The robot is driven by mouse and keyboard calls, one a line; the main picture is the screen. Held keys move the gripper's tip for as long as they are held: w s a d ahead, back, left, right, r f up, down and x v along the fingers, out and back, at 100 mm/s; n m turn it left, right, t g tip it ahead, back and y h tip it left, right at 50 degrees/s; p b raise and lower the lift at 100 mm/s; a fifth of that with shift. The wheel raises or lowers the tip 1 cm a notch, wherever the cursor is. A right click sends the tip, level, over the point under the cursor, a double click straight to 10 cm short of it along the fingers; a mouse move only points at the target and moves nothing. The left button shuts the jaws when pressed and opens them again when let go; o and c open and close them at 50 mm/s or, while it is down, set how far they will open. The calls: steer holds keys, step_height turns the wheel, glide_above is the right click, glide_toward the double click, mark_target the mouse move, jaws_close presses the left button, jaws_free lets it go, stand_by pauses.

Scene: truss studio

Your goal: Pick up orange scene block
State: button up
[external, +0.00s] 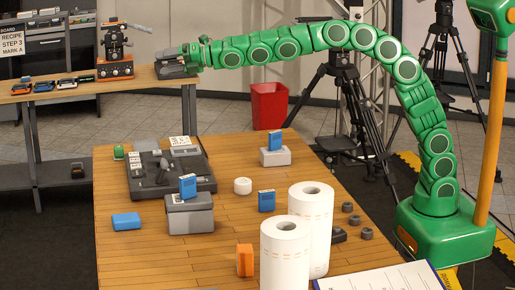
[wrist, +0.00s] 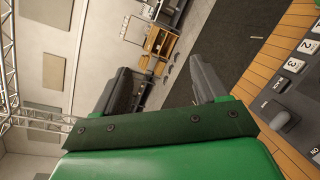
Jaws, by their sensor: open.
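The orange block (external: 245,260) stands upright near the front edge of the wooden table in the external view, just left of the front paper roll. The wrist view does not show it. My gripper (external: 172,64) is at the far left end of my arched arm, high and well behind the block, with nothing seen in it. In the wrist view its two dark fingers (wrist: 162,88) stand apart, open and empty.
Two white paper rolls (external: 285,255) stand beside the block. Blue blocks, one flat (external: 126,221), grey boxes (external: 190,213) and a control panel (external: 170,172) occupy the wooden table (external: 115,265). The panel also shows in the wrist view (wrist: 292,105). The front left table area is clear.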

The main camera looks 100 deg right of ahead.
steer(key=a+f+m+g+y, duration=0.2)
steer(key=a+f+m+g, duration=0.3)
steer(key=f, duration=0.5)
steer(key=m+g+y, duration=0.1)
steer(key=g+y, duration=0.8)
steer(key=y, duration=0.6)
glide_above(245, 245)
steer(key=d, duration=0.6)
step_height(245, 245, down, 3)
steer(key=f, duration=1.9)
steer(key=shift+s+f, duration=0.1)
steer(key=shift+s, duration=0.25)
steer(key=shift+a+f, duration=0.15)
steer(key=shift+f, duration=0.1)
steer(key=shift+w+a+f, duration=0.1)
steer(key=shift+a+f, duration=0.15)
steer(key=shift+a, duration=0.4)
steer(key=shift+x, duration=3.05)
steer(key=shift+r, duration=0.1)
